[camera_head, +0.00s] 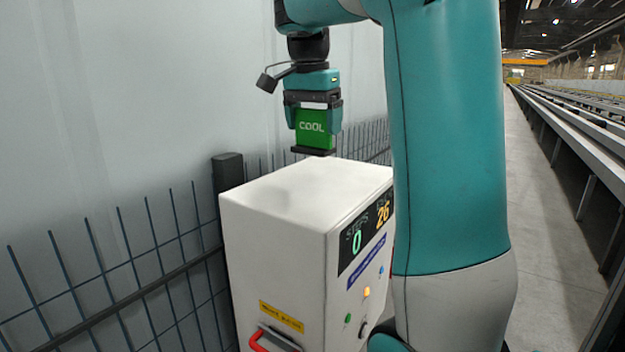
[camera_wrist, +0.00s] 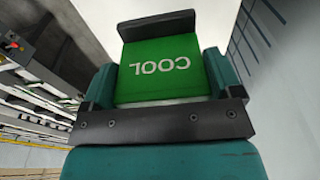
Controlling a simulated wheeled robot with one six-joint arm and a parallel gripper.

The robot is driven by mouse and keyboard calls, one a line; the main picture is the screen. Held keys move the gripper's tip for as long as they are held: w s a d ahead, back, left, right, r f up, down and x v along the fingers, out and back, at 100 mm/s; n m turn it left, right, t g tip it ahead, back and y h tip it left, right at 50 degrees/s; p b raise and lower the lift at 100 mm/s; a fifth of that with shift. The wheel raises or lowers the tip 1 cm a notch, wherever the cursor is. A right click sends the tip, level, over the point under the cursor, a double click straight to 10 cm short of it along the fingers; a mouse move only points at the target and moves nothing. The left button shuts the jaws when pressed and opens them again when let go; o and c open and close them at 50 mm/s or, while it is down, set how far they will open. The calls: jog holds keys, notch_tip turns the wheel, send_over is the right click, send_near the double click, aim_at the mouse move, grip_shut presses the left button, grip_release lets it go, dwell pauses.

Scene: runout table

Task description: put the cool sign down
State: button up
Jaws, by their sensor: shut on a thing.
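The cool sign (camera_head: 312,129) is a green plate with white "COOL" lettering and a dark base. My gripper (camera_head: 313,112) is shut on it and holds it upright, base down. In the head view it hangs at the white cabinet's far edge, its base close to the cabinet top (camera_head: 310,185); I cannot tell whether they touch. In the wrist view the sign (camera_wrist: 160,72) sits between my two fingers, lettering upside down, with its dark base (camera_wrist: 157,25) at the far end.
The cabinet top is bare. Its front has a display reading 0 and 26 (camera_head: 366,232), buttons and a red handle (camera_head: 258,340). A dark wire fence (camera_head: 120,265) runs behind it along a pale wall. A long conveyor line (camera_head: 575,125) lies at right beside a grey floor.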

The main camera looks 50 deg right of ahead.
aim_at(313, 146)
jog(key=shift+f+b, duration=0.95)
jog(key=shift+f, duration=2.25)
jog(key=shift+f, duration=0.25)
jog(key=o, duration=0.8)
jog(key=shift+r, duration=0.1)
jog(key=shift+c, duration=0.2)
jog(key=shift+r, duration=0.15)
notch_tip(313, 146, up, 12)
jog(key=a+p, duration=0.1)
jog(key=p, duration=0.6)
jog(key=shift+a, duration=0.25)
jog(key=shift+s, duration=0.1)
